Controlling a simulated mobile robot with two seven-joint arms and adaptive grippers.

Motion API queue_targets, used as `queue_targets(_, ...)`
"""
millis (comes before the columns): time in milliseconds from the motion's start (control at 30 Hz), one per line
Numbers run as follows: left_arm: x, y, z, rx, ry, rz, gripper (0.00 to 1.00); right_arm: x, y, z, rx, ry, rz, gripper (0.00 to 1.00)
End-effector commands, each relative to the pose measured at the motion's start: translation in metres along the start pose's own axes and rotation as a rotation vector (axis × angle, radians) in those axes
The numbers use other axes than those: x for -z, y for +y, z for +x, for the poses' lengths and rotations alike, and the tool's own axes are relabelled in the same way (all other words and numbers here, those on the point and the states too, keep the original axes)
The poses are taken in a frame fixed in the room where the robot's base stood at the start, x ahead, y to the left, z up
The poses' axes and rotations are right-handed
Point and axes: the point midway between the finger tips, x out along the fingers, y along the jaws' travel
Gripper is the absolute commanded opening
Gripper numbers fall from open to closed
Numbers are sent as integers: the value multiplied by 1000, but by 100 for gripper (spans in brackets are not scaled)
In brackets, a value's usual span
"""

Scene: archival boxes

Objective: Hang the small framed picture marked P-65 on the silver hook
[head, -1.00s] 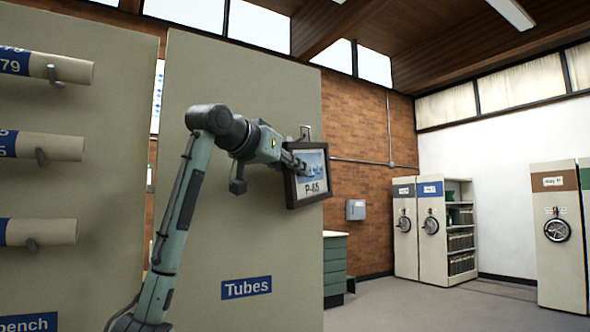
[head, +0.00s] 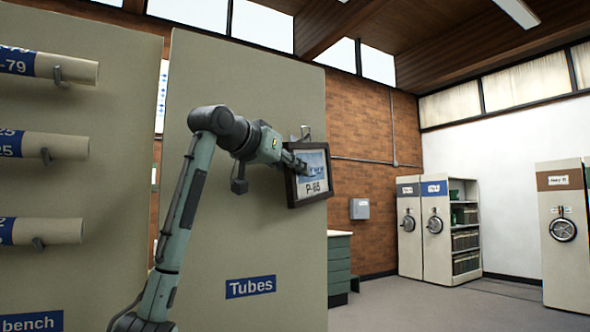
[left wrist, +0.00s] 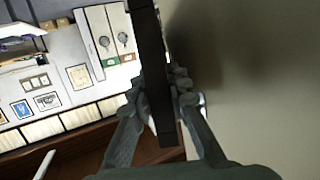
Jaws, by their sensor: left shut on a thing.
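The small framed picture P-65 (head: 314,187) has a dark frame and stands upright, a little tilted, in front of the right edge of the tall beige panel marked Tubes (head: 240,80). My left gripper (head: 297,163) is shut on its left side. In the left wrist view the dark frame (left wrist: 158,80) shows edge-on between the two fingers, close beside the panel surface. The silver hook (head: 303,132) shows just above the frame's top edge on the panel. Whether the frame touches the hook cannot be told. My right gripper is not in view.
Rolled tubes on brackets (head: 50,146) stick out from another beige panel at the left. A green drawer cabinet (head: 339,268) stands behind the panel's right edge. Mobile shelving (head: 437,228) stands farther back. The floor at the right is clear.

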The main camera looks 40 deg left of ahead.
Motion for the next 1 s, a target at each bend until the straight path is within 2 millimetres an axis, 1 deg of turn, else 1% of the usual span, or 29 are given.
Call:
queue_targets(167,1,0,-1,0,4,0,0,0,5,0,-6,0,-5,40)
queue_targets(1000,-11,0,2,0,4,0,0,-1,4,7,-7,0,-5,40)
